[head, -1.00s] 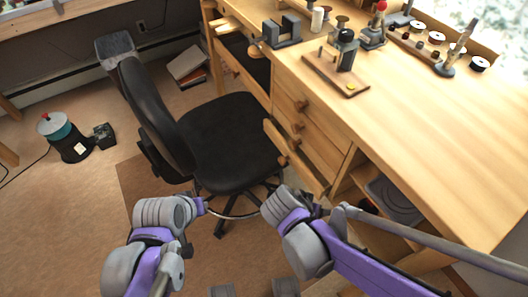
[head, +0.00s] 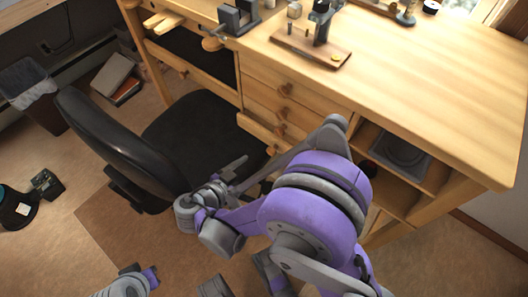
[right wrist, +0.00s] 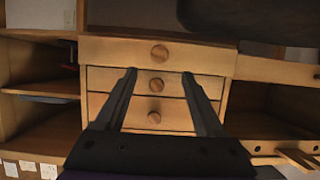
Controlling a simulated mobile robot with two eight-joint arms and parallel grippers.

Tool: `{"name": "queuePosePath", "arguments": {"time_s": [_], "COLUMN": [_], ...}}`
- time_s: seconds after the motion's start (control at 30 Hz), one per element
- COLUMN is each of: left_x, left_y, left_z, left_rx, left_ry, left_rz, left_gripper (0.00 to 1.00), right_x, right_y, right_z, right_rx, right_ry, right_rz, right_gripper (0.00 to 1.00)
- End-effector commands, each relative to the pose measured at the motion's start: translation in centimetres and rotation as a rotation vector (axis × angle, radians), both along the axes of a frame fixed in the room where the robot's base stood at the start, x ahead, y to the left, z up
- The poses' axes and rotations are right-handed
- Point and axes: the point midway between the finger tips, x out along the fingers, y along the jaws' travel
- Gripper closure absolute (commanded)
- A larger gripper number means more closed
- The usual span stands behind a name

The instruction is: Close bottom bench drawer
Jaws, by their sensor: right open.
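The bottom bench drawer (head: 258,133) is pulled out from the bench below two other drawers, with a round wooden knob (head: 271,151). The right wrist view looks upside down; there the bottom drawer (right wrist: 120,51) is the uppermost front and stands out nearer than the others. My right gripper (head: 243,172) is open and empty in front of the drawers. Its two fingers in the right wrist view (right wrist: 160,74) point at the drawer stack, with the fronts visible between them. Part of my left arm shows at the lower left edge; its gripper is not visible.
A black office chair (head: 200,135) stands left of the drawers, close to my right gripper. Open shelves (head: 395,155) lie right of the drawers. The wooden bench top (head: 400,80) carries tools. A dark bin (head: 35,95) stands at the far left.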

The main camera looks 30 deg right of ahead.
Motion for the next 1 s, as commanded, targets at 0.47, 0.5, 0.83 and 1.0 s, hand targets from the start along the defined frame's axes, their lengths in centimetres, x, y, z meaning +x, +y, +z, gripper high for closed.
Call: {"name": "queuePosePath", "arguments": {"time_s": [0.47, 0.5, 0.83, 1.0], "left_x": [0.3, 0.4, 0.4, 0.4], "left_y": [0.0, 0.0, 0.0, 0.0], "left_z": [-2.2, -2.2, -2.4, -2.4], "left_rx": [-0.001, -0.001, -0.001, -0.001], "left_ry": [0.006, 0.006, 0.006, 0.006], "left_rz": [0.001, 0.001, 0.001, 0.001], "left_gripper": [1.0, 1.0, 1.0, 1.0], "right_x": [2.9, 3.0, 3.4, 3.4], "right_y": [-7.2, -7.5, -8.3, -8.2], "right_z": [-3.3, -3.4, -3.7, -3.7], "right_rx": [0.0, 0.001, 0.001, 0.001], "right_ry": [0.003, 0.003, 0.003, 0.003], "right_rz": [-0.003, -0.002, 0.001, 0.001], "right_gripper": [0.29, 0.29, 0.29, 0.43]}}
